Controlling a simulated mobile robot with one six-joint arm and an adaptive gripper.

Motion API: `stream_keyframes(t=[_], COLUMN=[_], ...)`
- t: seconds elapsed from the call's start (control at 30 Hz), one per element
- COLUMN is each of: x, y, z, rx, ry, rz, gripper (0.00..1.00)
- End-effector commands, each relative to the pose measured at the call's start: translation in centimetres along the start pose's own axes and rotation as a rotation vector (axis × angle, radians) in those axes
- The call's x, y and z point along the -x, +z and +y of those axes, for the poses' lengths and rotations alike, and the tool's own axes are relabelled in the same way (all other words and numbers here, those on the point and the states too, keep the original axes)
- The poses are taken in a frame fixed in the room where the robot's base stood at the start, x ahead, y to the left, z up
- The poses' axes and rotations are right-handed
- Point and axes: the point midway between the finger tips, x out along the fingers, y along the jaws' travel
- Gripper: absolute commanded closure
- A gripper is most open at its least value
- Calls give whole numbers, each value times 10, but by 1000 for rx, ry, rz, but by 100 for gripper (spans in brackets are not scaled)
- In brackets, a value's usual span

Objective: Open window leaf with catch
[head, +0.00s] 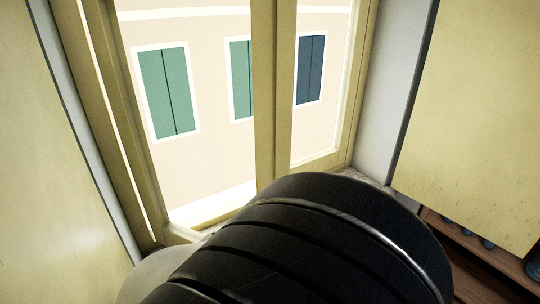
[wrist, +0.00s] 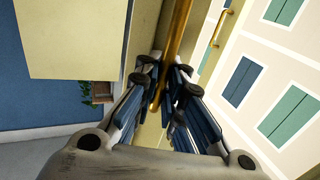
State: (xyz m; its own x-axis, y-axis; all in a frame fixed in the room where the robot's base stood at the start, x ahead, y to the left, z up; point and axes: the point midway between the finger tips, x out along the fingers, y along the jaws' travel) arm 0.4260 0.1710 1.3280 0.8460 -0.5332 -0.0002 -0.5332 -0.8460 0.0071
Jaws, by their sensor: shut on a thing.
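The window shows in the head view with a pale yellow frame. Its wide middle upright (head: 268,90) stands between two glazed parts, and the left frame edge (head: 115,100) is tilted in the picture. In the wrist view my gripper (wrist: 166,80) has its dark fingers closed around a long brass rod (wrist: 178,30), which looks like the catch. A second, curved brass handle (wrist: 217,30) is on the pale frame to the right. My black arm covers the lower middle of the head view and hides the gripper there. How far any leaf is open, I cannot tell.
Pale yellow panels stand at the left (head: 50,150) and right (head: 480,100) of the window. A wooden shelf with bottles (head: 485,240) is at the lower right. A potted plant (wrist: 97,92) is near a blue wall. Shuttered house fronts show outside.

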Motion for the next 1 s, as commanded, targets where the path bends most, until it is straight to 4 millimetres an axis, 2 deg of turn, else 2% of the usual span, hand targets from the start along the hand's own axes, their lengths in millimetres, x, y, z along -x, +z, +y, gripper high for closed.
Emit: stream_keyframes(t=[0.07,0.1,0.23,0.57,0.67,1.0], x=[0,0,0,0,0,0], y=[-1,-1,-1,-2,-12,-76], z=[-1,-1,-1,0,0,0], rx=[1,0,0,-2,-6,-7], ry=[-2,-2,-2,-1,-1,-1], rz=[2,2,1,0,0,1], gripper=[100,91,82,82,82,82])
